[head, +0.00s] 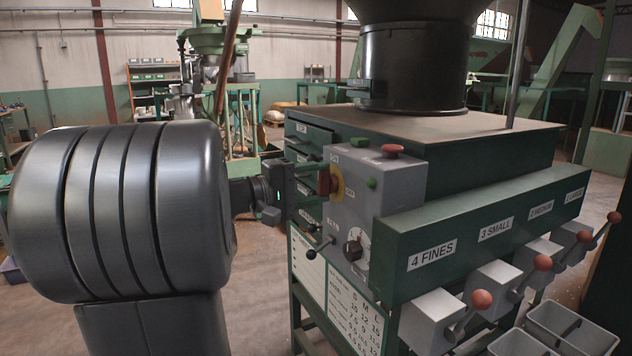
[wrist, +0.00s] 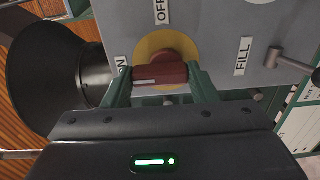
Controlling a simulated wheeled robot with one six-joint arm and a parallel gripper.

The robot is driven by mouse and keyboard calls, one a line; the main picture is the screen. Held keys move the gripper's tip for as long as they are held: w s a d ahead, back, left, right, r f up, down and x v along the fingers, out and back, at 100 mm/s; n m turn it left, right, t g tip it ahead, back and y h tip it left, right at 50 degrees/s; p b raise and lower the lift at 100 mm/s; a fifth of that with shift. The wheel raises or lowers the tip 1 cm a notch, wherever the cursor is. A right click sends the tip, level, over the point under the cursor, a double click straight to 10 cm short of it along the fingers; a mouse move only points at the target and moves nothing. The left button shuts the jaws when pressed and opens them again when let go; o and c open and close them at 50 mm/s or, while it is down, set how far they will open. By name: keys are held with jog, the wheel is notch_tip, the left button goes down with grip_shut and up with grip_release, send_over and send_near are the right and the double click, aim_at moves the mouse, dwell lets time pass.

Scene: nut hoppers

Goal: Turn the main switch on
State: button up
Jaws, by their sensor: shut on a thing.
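The main switch is a red handle (wrist: 160,75) on a yellow round plate (wrist: 158,44), set in a grey panel (wrist: 205,20). In the wrist view, the handle lies crosswise, with a white mark near its left end, on the side of the ON label (wrist: 122,68). The OFF label (wrist: 161,12) is above the plate. My gripper (wrist: 160,90) has one green finger at each end of the handle and is shut on it. In the head view, my gripper (head: 308,178) meets the red handle (head: 324,183) from the left, partly hiding it.
On the grey control box (head: 385,195) are a red button (head: 392,150), green buttons, a black knob (head: 353,248) and a black-tipped lever (head: 318,250). A FILL label (wrist: 243,56) and a metal lever (wrist: 275,57) are right of the switch. Red-knobbed hopper levers (head: 482,299) stick out at the right.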

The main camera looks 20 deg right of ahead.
dwell(0.3)
jog(key=o, duration=1)
jog(key=shift+a, duration=0.1)
jog(key=a, duration=0.9)
jog(key=s+a+p, duration=0.1)
jog(key=a, duration=0.3)
jog(key=shift+a, duration=0.3)
jog(key=shift+d, duration=0.1)
jog(key=d, duration=0.9)
jog(key=w+d+b, duration=0.1)
jog(key=d, duration=0.3)
jog(key=shift+d, duration=0.35)
jog(key=shift+a, duration=0.15)
